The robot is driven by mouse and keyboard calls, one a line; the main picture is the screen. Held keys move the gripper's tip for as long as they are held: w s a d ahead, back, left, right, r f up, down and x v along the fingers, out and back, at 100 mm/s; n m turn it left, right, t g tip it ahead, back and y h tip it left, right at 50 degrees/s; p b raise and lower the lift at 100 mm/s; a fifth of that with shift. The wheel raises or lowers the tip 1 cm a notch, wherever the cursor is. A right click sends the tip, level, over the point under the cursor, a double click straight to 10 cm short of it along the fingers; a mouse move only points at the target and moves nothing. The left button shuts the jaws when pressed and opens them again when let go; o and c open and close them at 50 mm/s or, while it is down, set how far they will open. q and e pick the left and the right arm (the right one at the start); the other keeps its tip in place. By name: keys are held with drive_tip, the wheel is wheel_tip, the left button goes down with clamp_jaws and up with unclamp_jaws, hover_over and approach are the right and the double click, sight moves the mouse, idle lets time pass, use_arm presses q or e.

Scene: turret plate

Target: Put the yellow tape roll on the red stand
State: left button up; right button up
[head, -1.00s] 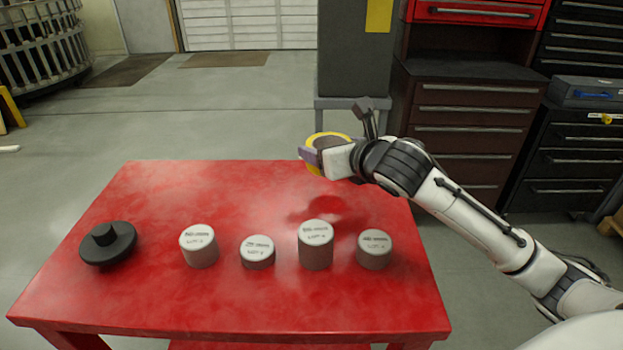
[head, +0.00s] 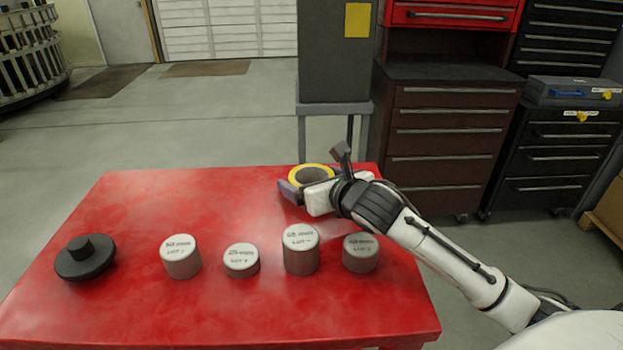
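The yellow tape roll (head: 294,172) is a yellow ring with a grey inside, near the back edge of the red table in the head view. My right gripper (head: 303,188), with a purple finger, is shut on the roll's near side and holds it roughly level. The gripper hides the roll's lower part, so I cannot tell whether the roll touches anything. I cannot make out a separate red stand; one could be hidden behind the gripper. My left gripper is not in view.
Several grey cylinders with white labelled tops, including a tall one (head: 301,257), stand in a row in front of the roll. A black disc with a peg (head: 86,262) sits at the left. The table's back left is clear. Dark drawer cabinets (head: 450,145) stand behind.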

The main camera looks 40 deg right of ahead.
drive_tip(key=shift+r, duration=0.15)
drive_tip(key=v, duration=1.2)
